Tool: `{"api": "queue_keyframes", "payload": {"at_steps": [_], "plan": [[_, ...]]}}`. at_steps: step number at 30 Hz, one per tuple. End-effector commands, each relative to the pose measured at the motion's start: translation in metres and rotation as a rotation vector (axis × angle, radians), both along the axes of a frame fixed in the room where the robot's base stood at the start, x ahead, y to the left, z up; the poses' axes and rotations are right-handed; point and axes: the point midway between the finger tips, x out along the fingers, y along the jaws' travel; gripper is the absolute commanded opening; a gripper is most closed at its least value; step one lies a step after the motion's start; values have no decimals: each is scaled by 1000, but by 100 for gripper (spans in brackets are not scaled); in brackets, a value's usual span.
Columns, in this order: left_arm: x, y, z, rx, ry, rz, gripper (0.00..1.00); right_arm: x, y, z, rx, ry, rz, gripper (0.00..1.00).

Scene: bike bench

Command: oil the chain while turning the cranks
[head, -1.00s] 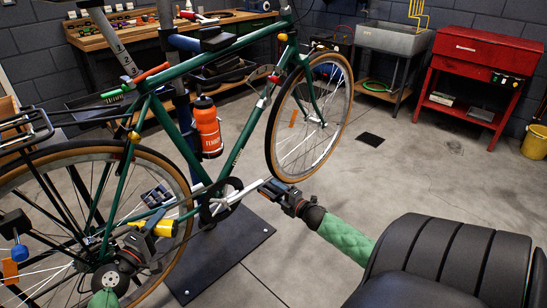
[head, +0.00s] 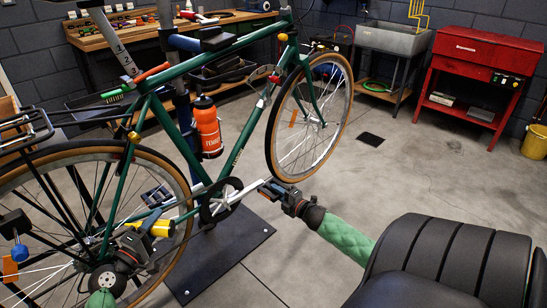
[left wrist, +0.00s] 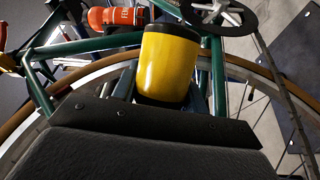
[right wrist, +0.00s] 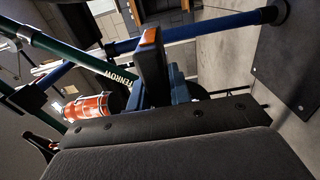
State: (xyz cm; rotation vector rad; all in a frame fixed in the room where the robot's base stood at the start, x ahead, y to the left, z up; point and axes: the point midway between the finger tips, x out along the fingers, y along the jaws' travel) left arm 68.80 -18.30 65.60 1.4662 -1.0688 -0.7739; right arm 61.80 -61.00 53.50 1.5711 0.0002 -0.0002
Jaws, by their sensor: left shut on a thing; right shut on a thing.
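The green bicycle (head: 196,160) is held up off the floor. My left gripper (head: 146,238) is shut on a yellow oil bottle (head: 163,228), beside the rear wheel and the lower chain run. The bottle's yellow body with a dark end (left wrist: 166,62) fills the middle of the left wrist view. Its tip and its contact with the chain cannot be made out. My right gripper (head: 284,194) is shut on the pedal at the end of the silver crank arm (head: 240,196). The pedal (right wrist: 151,60), dark with an orange reflector, shows in the right wrist view.
An orange water bottle (head: 208,128) sits on the frame. A dark base plate (head: 222,252) lies under the bicycle. A workbench (head: 150,32), a grey sink (head: 392,38) and a red cabinet (head: 484,55) stand behind. The floor to the right is open.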

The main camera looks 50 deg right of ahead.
Motion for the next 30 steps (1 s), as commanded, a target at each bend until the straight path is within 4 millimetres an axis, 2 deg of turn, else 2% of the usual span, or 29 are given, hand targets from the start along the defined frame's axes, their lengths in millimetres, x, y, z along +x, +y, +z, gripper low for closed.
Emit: {"api": "queue_keyframes", "payload": {"at_steps": [16,30], "plan": [[2,3,1,-16,14,0,20,0,0,-1,0,1,0,0],[3,3,25,-217,210,0,20,0,0,-1,0,1,0,0]]}}
